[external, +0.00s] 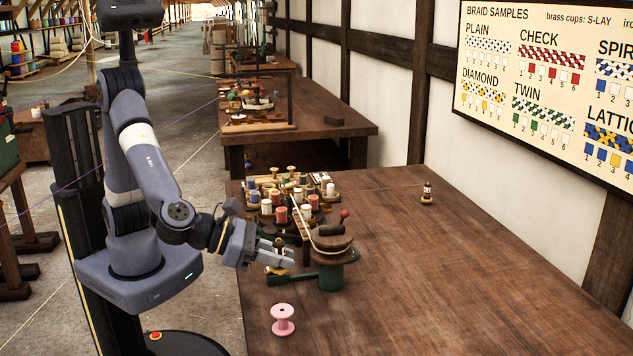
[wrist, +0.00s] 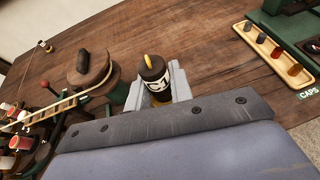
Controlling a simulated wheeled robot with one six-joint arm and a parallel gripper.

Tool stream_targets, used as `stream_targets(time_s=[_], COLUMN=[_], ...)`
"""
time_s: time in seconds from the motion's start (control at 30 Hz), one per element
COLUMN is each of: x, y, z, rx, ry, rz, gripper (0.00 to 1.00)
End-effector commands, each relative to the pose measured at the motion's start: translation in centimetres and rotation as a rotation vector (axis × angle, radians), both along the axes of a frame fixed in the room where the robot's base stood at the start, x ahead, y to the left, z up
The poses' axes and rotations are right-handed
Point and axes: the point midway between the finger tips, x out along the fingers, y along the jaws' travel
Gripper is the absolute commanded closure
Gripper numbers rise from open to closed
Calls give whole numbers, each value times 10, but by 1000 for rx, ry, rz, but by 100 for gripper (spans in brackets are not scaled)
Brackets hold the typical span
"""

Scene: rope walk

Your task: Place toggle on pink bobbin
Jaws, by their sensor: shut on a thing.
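My gripper (external: 284,255) is shut on a dark upright piece, which I take as the toggle (wrist: 154,75). The toggle has a pale marked label and a yellow tip, and its lower end looks yellow. In the external view its middle is partly hidden by the jaws. My gripper also shows in the wrist view (wrist: 157,92), with a jaw on each side of the toggle. The pink bobbin (external: 283,320) stands upright on the table near its front left edge, nearer the camera than my gripper and apart from it. It is not in the wrist view.
A green stand with a round wooden top (external: 331,245) is close right of my gripper. Several spools (external: 280,200) crowd behind. A small dark piece (external: 427,191) stands farther right. The wrist view shows a caps tray (wrist: 275,55). The table's right front is clear.

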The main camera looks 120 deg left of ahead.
Motion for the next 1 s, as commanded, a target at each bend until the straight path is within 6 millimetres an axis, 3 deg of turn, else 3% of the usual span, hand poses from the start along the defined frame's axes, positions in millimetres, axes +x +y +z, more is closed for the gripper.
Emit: stream_targets(time_s=[0.13,0.53,1.0], x=[0,0,1], y=[0,0,0], z=[-32,-81,-90], rx=[3,3,0], ry=[6,4,-1], rz=[0,-2,-1], gripper=[100,100,100])
